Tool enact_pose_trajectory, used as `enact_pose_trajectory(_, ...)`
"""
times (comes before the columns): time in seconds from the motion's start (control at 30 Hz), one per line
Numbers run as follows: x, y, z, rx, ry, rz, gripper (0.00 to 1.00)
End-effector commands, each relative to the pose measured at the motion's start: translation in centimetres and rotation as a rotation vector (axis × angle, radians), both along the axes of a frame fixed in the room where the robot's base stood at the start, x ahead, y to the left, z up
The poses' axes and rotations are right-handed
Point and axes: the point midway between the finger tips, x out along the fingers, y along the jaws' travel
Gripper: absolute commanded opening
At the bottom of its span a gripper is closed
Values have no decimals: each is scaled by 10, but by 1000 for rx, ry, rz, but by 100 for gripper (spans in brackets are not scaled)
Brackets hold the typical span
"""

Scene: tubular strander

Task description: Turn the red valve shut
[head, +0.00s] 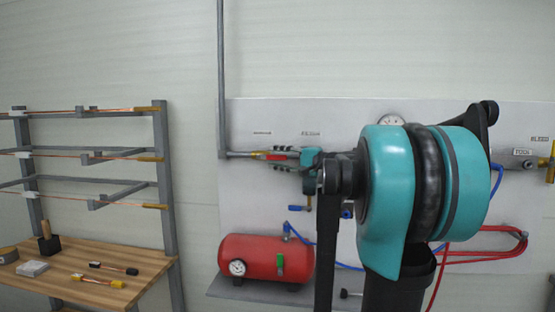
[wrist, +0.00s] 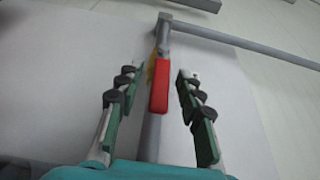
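The red valve handle (wrist: 159,86) is a flat red lever lying in line with a grey pipe (wrist: 151,136) in the wrist view. A bit of brass-coloured body shows beside its far end. In the head view the red handle (head: 277,156) is a small strip on the pipe along the wall panel. My gripper (wrist: 160,73) is open, with one finger on each side of the lever and a visible gap on both sides. In the head view my gripper (head: 283,154) is at the handle, partly hidden by my own wrist.
A red tank (head: 262,259) with a gauge and a green-handled valve (head: 280,263) sits on a shelf below. A blue handle (head: 296,208) hangs nearby. A brass valve (head: 547,163) is at far right. A wooden bench (head: 80,267) with a rack stands at left.

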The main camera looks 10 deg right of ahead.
Motion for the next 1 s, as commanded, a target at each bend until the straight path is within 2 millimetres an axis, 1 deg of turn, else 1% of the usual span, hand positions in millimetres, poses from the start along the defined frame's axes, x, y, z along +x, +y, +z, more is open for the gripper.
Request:
enact_pose_trajectory(0.07,0,0,0,0,0,0,37)
enact_pose_trajectory(0.37,0,0,0,0,0,0,1)
enact_pose_trajectory(0.77,0,-1,0,-2,1,0,0)
enact_pose_trajectory(1.0,0,0,4,-52,17,0,0)
